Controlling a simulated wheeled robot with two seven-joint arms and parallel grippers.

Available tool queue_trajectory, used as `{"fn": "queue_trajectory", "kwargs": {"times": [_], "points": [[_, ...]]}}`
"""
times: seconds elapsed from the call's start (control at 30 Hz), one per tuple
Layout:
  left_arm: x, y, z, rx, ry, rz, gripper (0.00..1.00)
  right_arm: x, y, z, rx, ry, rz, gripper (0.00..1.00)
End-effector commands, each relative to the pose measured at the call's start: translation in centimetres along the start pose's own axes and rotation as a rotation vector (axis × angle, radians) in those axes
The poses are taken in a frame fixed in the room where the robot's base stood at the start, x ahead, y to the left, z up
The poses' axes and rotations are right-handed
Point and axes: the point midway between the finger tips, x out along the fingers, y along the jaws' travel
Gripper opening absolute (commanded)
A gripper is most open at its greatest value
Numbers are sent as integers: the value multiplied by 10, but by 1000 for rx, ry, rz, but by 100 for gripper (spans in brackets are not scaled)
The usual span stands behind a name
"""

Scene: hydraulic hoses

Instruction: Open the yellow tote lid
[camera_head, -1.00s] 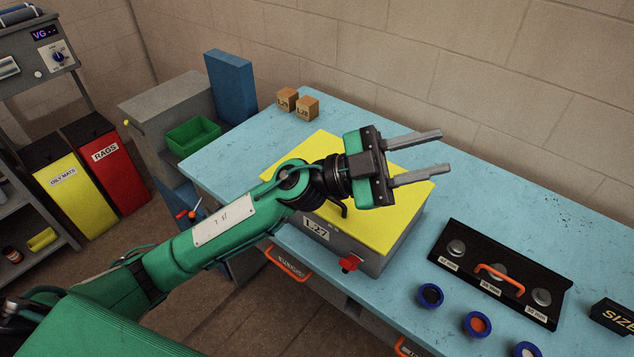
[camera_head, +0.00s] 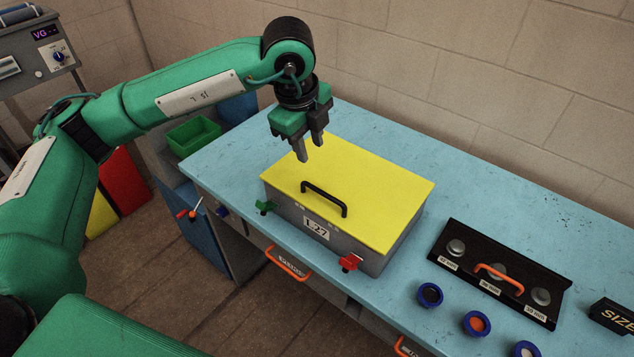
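The yellow lid (camera_head: 375,190) lies flat and closed on a grey tote (camera_head: 375,262) on the blue bench. A black bar handle (camera_head: 324,197) stands on the lid near its front edge. On the tote's front are a green latch (camera_head: 265,207) at the left, a red latch (camera_head: 350,262) at the right and a label (camera_head: 315,228) between them. My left gripper (camera_head: 311,152) points down over the lid's back left part, above and behind the handle. Its fingers are apart, with nothing between them. My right gripper is not in view.
A black panel with an orange handle (camera_head: 500,279) lies on the blue bench (camera_head: 480,190) at the right, with several blue-rimmed rings (camera_head: 430,295) in front of it. A green bin (camera_head: 194,136) stands at the left. The bench around the tote's back and right is clear.

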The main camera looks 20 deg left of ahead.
Motion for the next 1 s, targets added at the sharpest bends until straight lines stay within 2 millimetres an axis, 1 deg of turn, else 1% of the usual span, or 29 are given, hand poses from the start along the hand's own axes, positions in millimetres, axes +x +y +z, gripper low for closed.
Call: {"fn": "queue_trajectory", "kwargs": {"times": [0.07,0.17,0.27,0.6,0.7,0.83,1.0], "points": [[2,0,3,-8,-13,3,32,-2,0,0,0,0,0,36],[13,0,3,-9,-10,5,32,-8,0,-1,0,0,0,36],[30,0,3,-8,-9,7,32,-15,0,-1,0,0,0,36],[100,0,2,-6,-7,5,32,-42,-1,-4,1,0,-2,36],[116,0,3,-6,-7,5,32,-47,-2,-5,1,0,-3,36],[129,0,3,-5,-7,2,32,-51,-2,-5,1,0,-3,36],[137,0,3,-4,-6,2,32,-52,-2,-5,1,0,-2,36]]}}
